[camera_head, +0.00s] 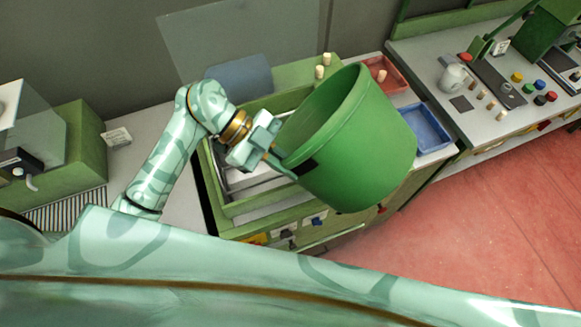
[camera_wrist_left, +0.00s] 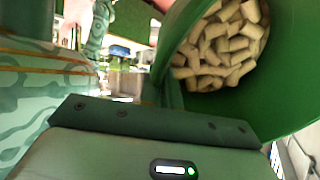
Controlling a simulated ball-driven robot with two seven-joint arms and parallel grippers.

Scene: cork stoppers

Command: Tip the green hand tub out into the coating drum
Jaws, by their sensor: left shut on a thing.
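The green hand tub (camera_head: 365,150) is held in the air by my left gripper (camera_head: 280,162), which is shut on its wall at the left. The tub is tilted, its mouth towards the upper left. In the left wrist view the tub (camera_wrist_left: 284,95) shows many pale cork stoppers (camera_wrist_left: 222,48) inside it. The tub hangs over a green-framed machine (camera_head: 228,208) with a metal trough, and hides much of it. I cannot tell the coating drum for certain; it may be hidden behind the tub. My right gripper is not in view.
A red tray (camera_head: 388,76) and a blue tray (camera_head: 428,130) sit right of the tub. Loose corks (camera_head: 326,60) stand on the green ledge behind. A clear panel (camera_head: 235,40) rises behind the machine. A bench with a white jug (camera_head: 453,77) is at right; red floor is open below it.

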